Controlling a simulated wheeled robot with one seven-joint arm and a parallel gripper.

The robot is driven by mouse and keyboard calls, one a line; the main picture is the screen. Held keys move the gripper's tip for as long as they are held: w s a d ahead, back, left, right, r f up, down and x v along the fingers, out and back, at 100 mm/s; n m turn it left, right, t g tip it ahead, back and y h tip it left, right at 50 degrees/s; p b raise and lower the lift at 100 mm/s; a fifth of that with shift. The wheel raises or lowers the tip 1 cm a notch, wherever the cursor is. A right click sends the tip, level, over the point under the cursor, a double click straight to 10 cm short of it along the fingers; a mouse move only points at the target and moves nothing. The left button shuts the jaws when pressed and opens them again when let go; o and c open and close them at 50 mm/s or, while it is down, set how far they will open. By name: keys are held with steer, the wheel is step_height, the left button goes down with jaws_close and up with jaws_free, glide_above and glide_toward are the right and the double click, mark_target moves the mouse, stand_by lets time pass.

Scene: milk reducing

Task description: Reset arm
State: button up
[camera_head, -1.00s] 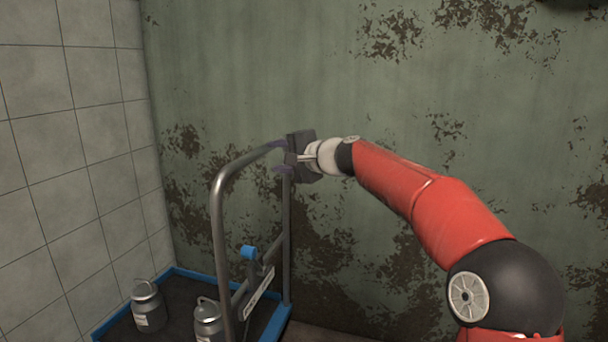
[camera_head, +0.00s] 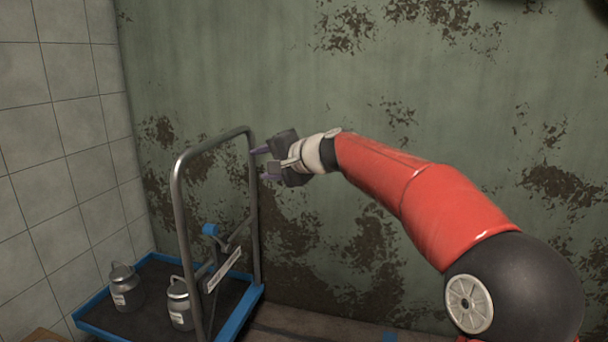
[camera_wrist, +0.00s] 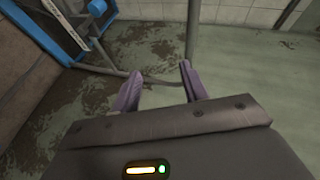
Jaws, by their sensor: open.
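My gripper (camera_head: 262,163) is open and empty, with two purple fingers spread apart, pointing left. It is just to the right of the cart's metal handle (camera_head: 178,215) in the head view, and no contact with it shows. In the wrist view, my gripper's fingers (camera_wrist: 160,88) also stand apart with nothing between them. The handle's tube (camera_wrist: 192,40) shows beyond the fingertips there. My red arm reaches in from the lower right.
The cart has a blue-rimmed platform (camera_head: 245,310) carrying two metal milk cans, one at the left (camera_head: 124,285) and one beside the handle (camera_head: 180,303). A stained green wall (camera_head: 390,90) stands behind, a tiled wall (camera_head: 65,130) at left. Open space lies above the cart.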

steer(key=s+d+f+n+g+h, duration=0.1)
steer(key=s+d+f+h, duration=0.2)
steer(key=s+d+f, duration=0.4)
steer(key=s+d+f+n+g+h, duration=0.1)
steer(key=s+d+f+h, duration=0.3)
steer(key=s, duration=1.5)
steer(key=s+d+f+n+g+h, duration=0.1)
steer(key=s+d+f+n+h, duration=0.2)
steer(key=s+d+f, duration=0.7)
steer(key=s+d+h, duration=0.1)
steer(key=s+d, duration=0.1)
steer(key=shift+s+d, duration=0.4)
